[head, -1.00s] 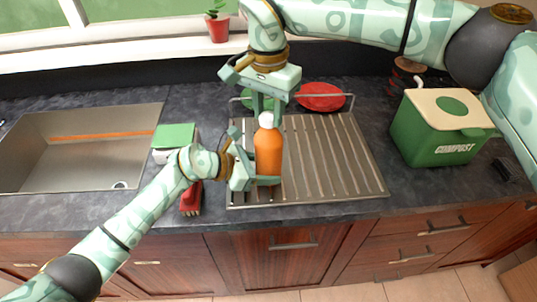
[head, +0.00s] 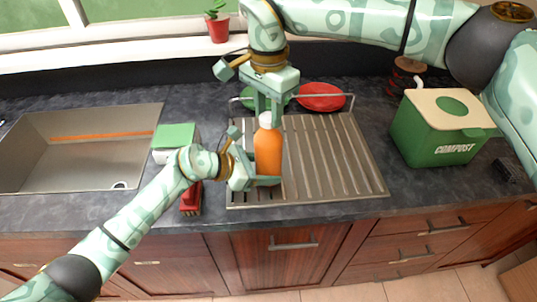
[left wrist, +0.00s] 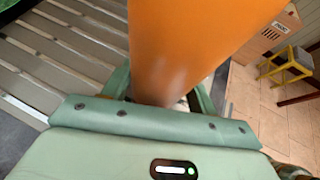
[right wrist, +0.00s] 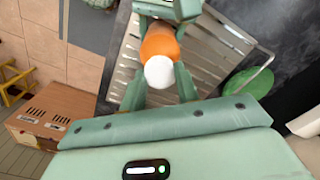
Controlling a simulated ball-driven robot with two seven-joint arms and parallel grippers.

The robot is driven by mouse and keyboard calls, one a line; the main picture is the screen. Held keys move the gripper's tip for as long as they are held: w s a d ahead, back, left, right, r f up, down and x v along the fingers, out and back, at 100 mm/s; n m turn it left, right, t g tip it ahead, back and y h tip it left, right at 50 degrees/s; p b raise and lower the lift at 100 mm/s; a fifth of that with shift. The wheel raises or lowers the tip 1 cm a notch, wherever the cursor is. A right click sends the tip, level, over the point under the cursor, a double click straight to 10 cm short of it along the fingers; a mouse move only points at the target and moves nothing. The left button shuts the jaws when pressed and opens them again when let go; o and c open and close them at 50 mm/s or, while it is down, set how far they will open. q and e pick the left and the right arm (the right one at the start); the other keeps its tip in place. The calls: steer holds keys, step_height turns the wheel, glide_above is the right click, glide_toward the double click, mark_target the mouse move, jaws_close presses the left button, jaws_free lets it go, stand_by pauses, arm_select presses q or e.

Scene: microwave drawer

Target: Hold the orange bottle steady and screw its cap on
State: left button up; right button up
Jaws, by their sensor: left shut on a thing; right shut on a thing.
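The orange bottle (head: 267,155) stands upright on the ribbed metal drainer (head: 335,160). My left gripper (head: 262,181) is shut around its lower body from the left; the bottle fills the left wrist view (left wrist: 185,45). The white cap (head: 265,120) sits at the top of the bottle, and it also shows in the right wrist view (right wrist: 159,72). My right gripper (head: 266,112) points down from above, its fingers shut on the cap from both sides. Whether the cap is fully seated cannot be told.
A green plate and a red plate (head: 321,97) stand in the rack behind. A green compost bin (head: 437,128) is to the right. A green-and-white sponge box (head: 174,142) and a red brush (head: 190,198) lie left, beside the sink (head: 75,150).

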steer(key=m, duration=0.7)
steer(key=shift+m, duration=0.4)
steer(key=m, duration=0.8)
steer(key=o, duration=1)
